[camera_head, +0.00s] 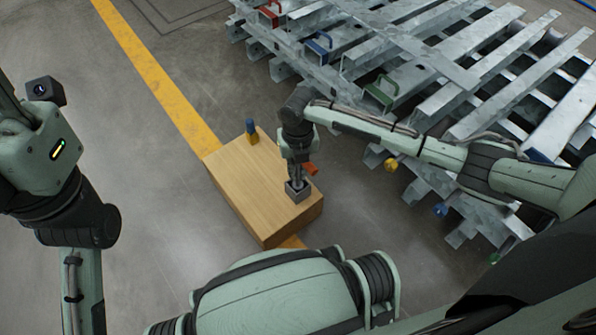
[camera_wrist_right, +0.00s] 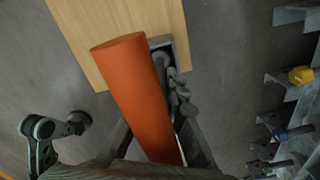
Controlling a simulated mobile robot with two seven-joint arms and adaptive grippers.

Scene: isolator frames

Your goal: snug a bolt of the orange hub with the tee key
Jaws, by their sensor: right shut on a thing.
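The tee key shows as a thick orange bar (camera_wrist_right: 136,95) across the right wrist view; in the head view its orange end (camera_head: 311,169) sticks out beside my right gripper (camera_head: 296,176). My right gripper is shut on it, pointing down over a grey square holder (camera_head: 299,194) on the wooden box. The holder also shows behind the bar in the wrist view (camera_wrist_right: 181,48). I cannot tell whether the key's lower end is inside the holder. I cannot make out an orange hub or its bolts. My left arm is at the left; its gripper is out of view.
The wooden box (camera_head: 254,190) stands on the grey floor by a yellow line, with a blue piece (camera_head: 251,130) on its far end. Galvanized steel frames (camera_head: 420,75) with coloured handles fill the upper right. A yellow piece (camera_head: 391,165) sits at their near edge.

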